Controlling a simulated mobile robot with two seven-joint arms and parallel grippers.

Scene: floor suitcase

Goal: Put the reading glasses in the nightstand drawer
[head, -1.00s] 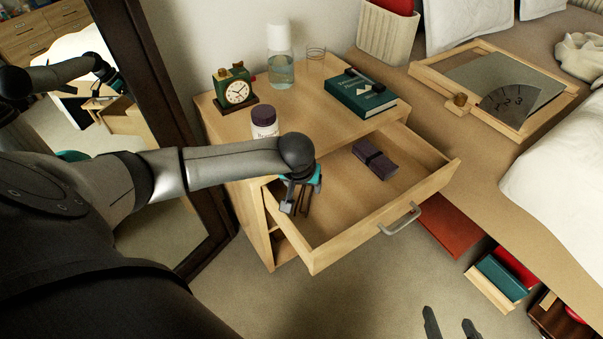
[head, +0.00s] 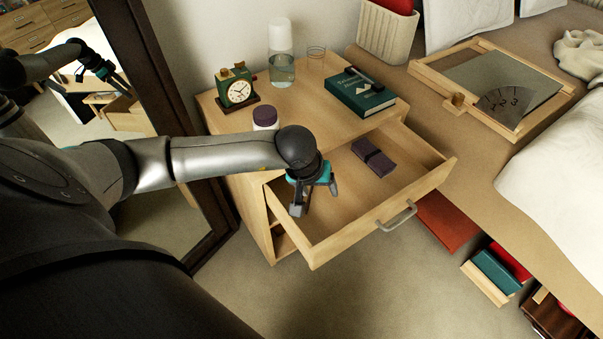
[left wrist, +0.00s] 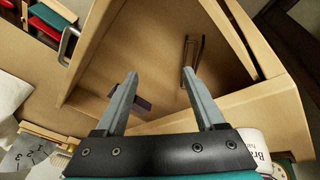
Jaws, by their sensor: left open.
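The nightstand drawer (head: 330,232) is pulled open. My left gripper (head: 299,208) is over its near left end, pointing down, with its fingers apart. In the left wrist view the open fingers of the left gripper (left wrist: 162,80) have nothing between their tips. Beyond them, a thin dark-and-tan framed item, apparently the folded reading glasses (left wrist: 191,58), is inside the drawer, apart from the fingers. I cannot make the glasses out in the head view, where my gripper covers that end. A dark purple banded case (head: 373,157) lies further right in the drawer. My right gripper is out of view.
A mirror frame (head: 165,100) stands left. The bed is right.

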